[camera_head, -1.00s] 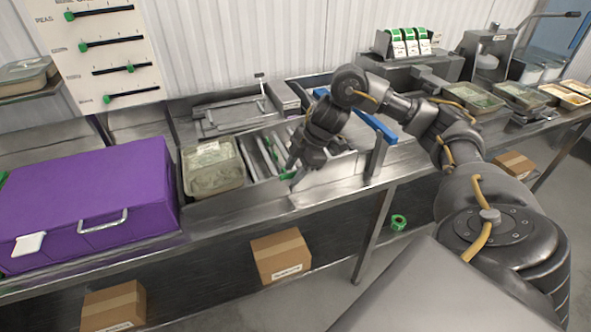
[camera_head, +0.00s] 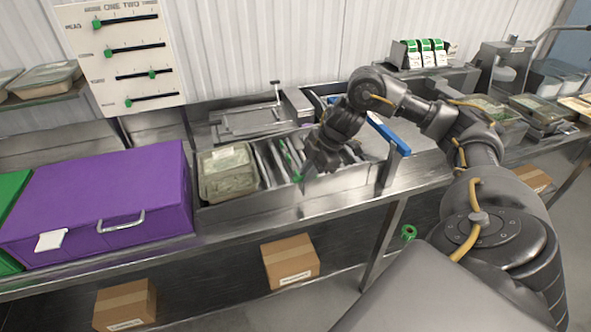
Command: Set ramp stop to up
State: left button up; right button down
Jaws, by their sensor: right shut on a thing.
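The roller ramp (camera_head: 268,165) is set into the steel counter, right of a lidded tray. A small green piece (camera_head: 297,177), which looks like part of the ramp stop, shows at its front right end. My right gripper (camera_head: 312,170) reaches down over this end of the ramp, right beside the green piece. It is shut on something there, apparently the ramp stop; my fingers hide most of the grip. I cannot tell whether the stop is up or down. My left gripper is out of view.
A purple box (camera_head: 100,205) and a translucent lidded tray (camera_head: 228,172) stand to the left. A blue bar (camera_head: 388,134) lies just right of my gripper. Cardboard boxes (camera_head: 290,262) sit on the lower shelf. A slider panel (camera_head: 125,55) is on the wall.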

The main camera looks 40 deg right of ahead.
jog(key=shift+w+r, duration=0.15)
jog(key=shift+r, duration=0.1)
jog(key=c, duration=1.4)
grip_release()
jog(key=shift+d+r, duration=0.1)
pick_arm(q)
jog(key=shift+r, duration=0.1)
pick_arm(e)
jog(key=shift+o, duration=0.2)
jog(key=shift+s+r, duration=0.2)
jog(key=shift+r, duration=0.15)
pick_arm(q)
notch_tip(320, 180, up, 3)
jog(key=p, duration=0.3)
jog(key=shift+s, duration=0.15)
pick_arm(e)
jog(key=v, duration=1)
jog(key=shift+s, duration=0.1)
